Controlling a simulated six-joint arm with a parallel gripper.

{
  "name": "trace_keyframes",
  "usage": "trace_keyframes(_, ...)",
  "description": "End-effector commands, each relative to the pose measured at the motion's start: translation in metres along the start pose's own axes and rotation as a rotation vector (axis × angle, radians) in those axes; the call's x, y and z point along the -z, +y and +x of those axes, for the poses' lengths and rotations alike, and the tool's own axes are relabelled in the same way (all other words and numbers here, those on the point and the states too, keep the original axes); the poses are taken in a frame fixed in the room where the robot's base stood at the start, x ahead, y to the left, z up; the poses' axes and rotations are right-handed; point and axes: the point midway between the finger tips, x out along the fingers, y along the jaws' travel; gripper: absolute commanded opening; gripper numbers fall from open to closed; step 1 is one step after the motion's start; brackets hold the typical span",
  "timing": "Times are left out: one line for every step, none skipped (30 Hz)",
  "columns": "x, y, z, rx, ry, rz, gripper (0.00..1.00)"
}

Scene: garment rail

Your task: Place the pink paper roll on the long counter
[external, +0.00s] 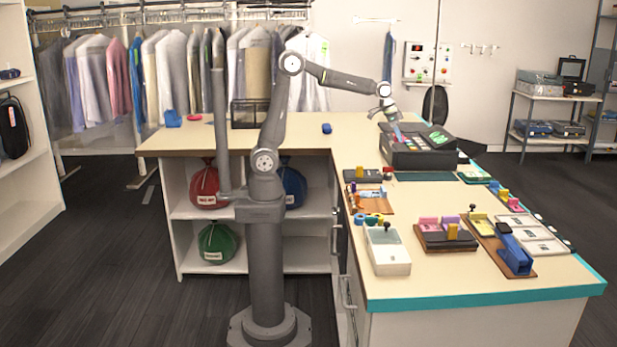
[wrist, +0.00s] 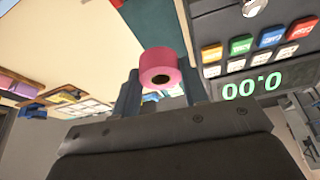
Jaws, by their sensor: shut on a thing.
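The pink paper roll (wrist: 165,64) is held between the fingertips of my gripper (wrist: 160,85) in the wrist view, with its dark core hole facing the camera. In the external view my gripper (external: 395,125) points down just above the back of the dark cash register (external: 418,158); the roll is too small there to make out clearly. The register also shows in the wrist view (wrist: 225,50), close beside the roll, with coloured keys and a green 0.00 display. I cannot tell whether the roll touches it. The pale L-shaped counter (external: 345,265) has a long right arm with a teal front edge.
A white bin (external: 388,252), a wooden board with a blue device (external: 515,256) and several small trays crowd the right arm of the counter. The back arm has a wire basket (external: 250,113), a blue item (external: 172,118) and clear room. Hanging garments (external: 105,80) stand behind.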

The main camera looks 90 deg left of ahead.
Motion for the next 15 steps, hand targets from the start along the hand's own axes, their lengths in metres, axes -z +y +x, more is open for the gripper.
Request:
trace_keyframes(-0.004,-0.027,-0.002,0.017,0.000,-0.040,0.18)
trace_keyframes(-0.007,-0.040,-0.003,0.025,0.000,-0.060,0.18)
trace_keyframes(-0.011,-0.058,-0.004,0.037,0.000,-0.087,0.18)
trace_keyframes(-0.014,-0.071,-0.006,0.045,0.000,-0.108,0.18)
trace_keyframes(-0.018,-0.085,-0.007,0.053,0.000,-0.128,0.18)
trace_keyframes(-0.023,-0.102,-0.009,0.065,0.000,-0.155,0.18)
trace_keyframes(-0.027,-0.115,-0.011,0.073,0.000,-0.175,0.18)
trace_keyframes(-0.032,-0.128,-0.013,0.081,0.000,-0.196,0.18)
trace_keyframes(-0.038,-0.145,-0.016,0.093,0.000,-0.223,0.18)
trace_keyframes(-0.044,-0.158,-0.018,0.101,-0.001,-0.244,0.18)
trace_keyframes(-0.049,-0.170,-0.020,0.109,-0.001,-0.263,0.18)
trace_keyframes(-0.057,-0.186,-0.023,0.120,-0.001,-0.290,0.18)
trace_keyframes(-0.063,-0.198,-0.026,0.129,-0.001,-0.310,0.18)
trace_keyframes(-0.070,-0.210,-0.028,0.137,-0.001,-0.330,0.18)
trace_keyframes(-0.079,-0.226,-0.032,0.148,-0.001,-0.357,0.18)
